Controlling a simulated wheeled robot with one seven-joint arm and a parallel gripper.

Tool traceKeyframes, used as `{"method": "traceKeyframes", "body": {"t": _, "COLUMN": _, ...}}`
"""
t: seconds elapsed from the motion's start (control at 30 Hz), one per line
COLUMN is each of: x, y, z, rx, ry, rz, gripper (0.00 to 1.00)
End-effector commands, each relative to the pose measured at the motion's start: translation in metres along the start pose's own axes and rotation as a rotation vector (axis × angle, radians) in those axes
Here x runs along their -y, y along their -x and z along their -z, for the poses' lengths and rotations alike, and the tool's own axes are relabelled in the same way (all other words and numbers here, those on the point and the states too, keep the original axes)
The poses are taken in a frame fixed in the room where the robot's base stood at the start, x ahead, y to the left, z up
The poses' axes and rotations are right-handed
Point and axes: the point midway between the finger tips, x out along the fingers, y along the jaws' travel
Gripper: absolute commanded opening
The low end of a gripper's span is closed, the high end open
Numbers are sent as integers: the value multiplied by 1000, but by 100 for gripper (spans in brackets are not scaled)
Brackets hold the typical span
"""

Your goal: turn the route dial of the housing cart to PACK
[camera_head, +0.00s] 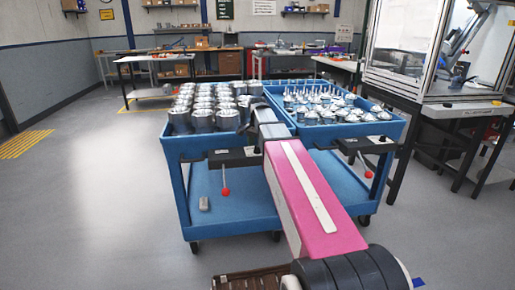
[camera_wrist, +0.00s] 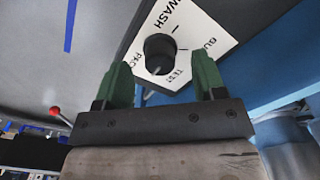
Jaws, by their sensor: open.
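The route dial (camera_wrist: 160,48) is a round black knob on a white label plate (camera_wrist: 193,27) in the wrist view. WASH, TEST and partly hidden words starting BU and PAC stand around it. A pale mark shows on the knob's lower side, toward TEST or between TEST and PAC; I cannot tell exactly. My gripper (camera_wrist: 163,82) is open, its green fingers left and right below the dial, with nothing seen between them. Whether they touch the plate is unclear. In the head view, the blue cart (camera_head: 178,150) carries metal housings (camera_head: 204,118); my arm reaches over its right side and hides the dial.
A second blue cart (camera_head: 390,127) with shafted parts stands close on the right. Dark boxes with red-knobbed levers (camera_head: 225,191) hang on both cart fronts. A glazed machine cell (camera_head: 408,45) stands at right, workbenches (camera_head: 150,60) behind. The floor at left is clear.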

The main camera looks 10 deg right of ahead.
Motion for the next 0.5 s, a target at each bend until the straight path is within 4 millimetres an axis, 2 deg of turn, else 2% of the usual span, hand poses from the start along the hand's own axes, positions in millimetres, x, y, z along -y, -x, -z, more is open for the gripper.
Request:
{"method": "traceKeyframes", "body": {"t": 0.3, "x": 1, "y": 55, "z": 1, "rx": -2, "ry": 0, "rz": 2, "gripper": 64}}
{"method": "traceKeyframes", "body": {"t": 0.5, "x": 0, "y": 79, "z": 0, "rx": -1, "ry": 0, "rz": 1, "gripper": 64}}
